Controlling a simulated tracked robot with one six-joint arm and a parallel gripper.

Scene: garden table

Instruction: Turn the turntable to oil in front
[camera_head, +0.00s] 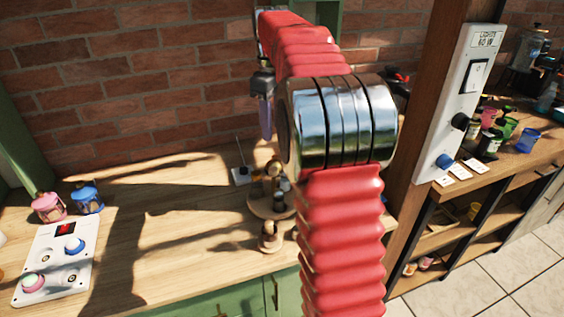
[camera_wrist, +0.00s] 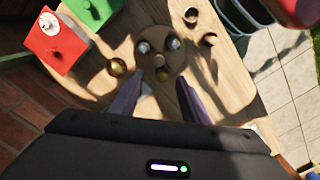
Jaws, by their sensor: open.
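The turntable (camera_head: 263,207) is a small round wooden stand on the wooden counter, partly behind my red arm. Small containers stand on it. In the wrist view its brown disc (camera_wrist: 160,58) lies ahead of my fingers, with two silvery tops (camera_wrist: 143,47) and a yellowish round piece (camera_wrist: 162,75) on it. I cannot tell which item is the oil. My gripper (camera_wrist: 159,83) is open, its two dark purple fingers apart at the near edge of the disc, with nothing clearly held. I cannot tell whether they touch it.
A red box (camera_wrist: 50,38) and a green box (camera_wrist: 88,9) stand left of the disc in the wrist view. A golden round thing (camera_wrist: 117,67) is close by. In the head view, a white control panel (camera_head: 58,262) and pink (camera_head: 48,207) and blue (camera_head: 88,199) jars stand left.

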